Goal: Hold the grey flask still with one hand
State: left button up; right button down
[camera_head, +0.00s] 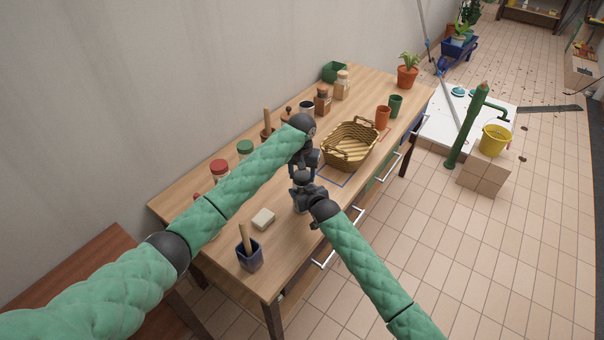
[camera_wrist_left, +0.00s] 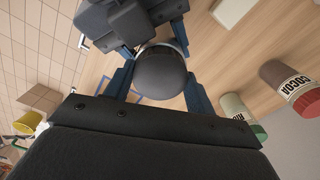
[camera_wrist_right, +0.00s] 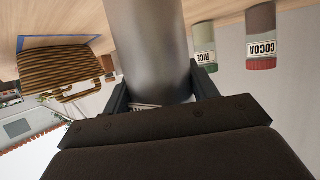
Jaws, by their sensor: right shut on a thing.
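The grey flask (camera_wrist_right: 148,50) fills the upper middle of the right wrist view as a smooth metallic cylinder. My right gripper (camera_wrist_right: 160,90) is shut on its body, one finger on each side. In the head view the right gripper (camera_head: 306,198) is over the table's front part, and the flask is mostly hidden by both grippers. The flask's dark round cap (camera_wrist_left: 161,73) shows in the left wrist view. My left gripper (camera_wrist_left: 160,85) is above the flask, with its open fingers on either side of the cap. In the head view the left gripper (camera_head: 303,168) points down at it.
A wicker basket (camera_head: 350,146) stands just right of the grippers. A pale block (camera_head: 263,219) and a blue pot (camera_head: 250,256) are at the near left. Jars, including the red-lidded cocoa (camera_wrist_right: 261,35) and the rice (camera_wrist_right: 204,45), stand along the wall side.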

pick_arm(q)
jog(key=shift+m, duration=0.9)
jog(key=shift+c, duration=0.3)
jog(key=o, duration=1.2)
jog(key=shift+c, duration=0.2)
notch_tip(320, 180, up, 12)
pick_arm(e)
jog(key=shift+c, duration=1.8)
grip_release()
pick_arm(q)
jog(key=shift+f, duration=0.15)
pick_arm(e)
jog(key=shift+s, duration=0.1)
